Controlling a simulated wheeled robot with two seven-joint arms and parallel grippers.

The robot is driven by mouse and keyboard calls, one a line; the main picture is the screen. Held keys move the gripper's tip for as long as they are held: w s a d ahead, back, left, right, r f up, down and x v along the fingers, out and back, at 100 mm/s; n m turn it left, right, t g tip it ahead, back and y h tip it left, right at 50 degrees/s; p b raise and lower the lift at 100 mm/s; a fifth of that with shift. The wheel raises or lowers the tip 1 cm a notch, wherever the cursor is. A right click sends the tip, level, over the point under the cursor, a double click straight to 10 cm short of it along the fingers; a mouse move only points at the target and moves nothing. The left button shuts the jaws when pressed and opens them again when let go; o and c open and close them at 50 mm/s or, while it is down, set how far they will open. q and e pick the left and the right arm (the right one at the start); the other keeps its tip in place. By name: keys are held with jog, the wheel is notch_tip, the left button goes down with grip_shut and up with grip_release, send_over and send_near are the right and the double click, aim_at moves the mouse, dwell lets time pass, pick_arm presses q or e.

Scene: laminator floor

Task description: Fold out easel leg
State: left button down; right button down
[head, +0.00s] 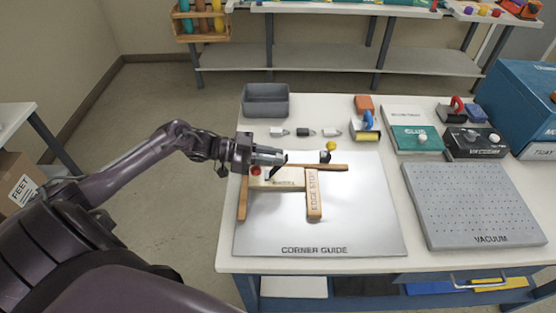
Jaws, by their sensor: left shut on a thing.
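My left gripper (277,163) reaches in from the left, low over the upper left of the white corner guide plate (350,235). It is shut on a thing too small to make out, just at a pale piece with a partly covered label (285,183). A red round knob (256,171) shows beside the fingers. Wooden strips lie around the pale piece: a long one (320,168) along the top, one (242,200) at the left, and the edge stop (314,195) at the right. I cannot tell which part is the easel leg. My right gripper is not in view.
A yellow-and-black knob (325,154) is close right of the gripper. The grey vacuum board (470,205), a green box (415,138) and a blue machine (515,100) fill the right side. The plate's lower part is clear.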

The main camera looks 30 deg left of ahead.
pick_arm(q)
jog(key=shift+s+a+h, duration=0.15)
jog(key=shift+a+h, duration=0.15)
jog(key=shift+a, duration=0.2)
jog(key=shift+s+a, duration=0.1)
jog(key=shift+s, duration=0.05)
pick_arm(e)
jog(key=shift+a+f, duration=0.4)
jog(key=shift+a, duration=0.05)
pick_arm(q)
jog(key=shift+a, duration=0.1)
jog(key=shift+s, duration=0.1)
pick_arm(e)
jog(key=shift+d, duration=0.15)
pick_arm(q)
jog(key=c, duration=1.5)
grip_release()
jog(key=shift+f, duration=0.1)
jog(key=shift+c, duration=0.2)
jog(key=o, duration=0.3)
jog(key=shift+s+a, duration=0.1)
jog(key=shift+a, duration=0.1)
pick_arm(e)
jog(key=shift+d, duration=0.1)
pick_arm(q)
jog(key=shift+d, duration=0.1)
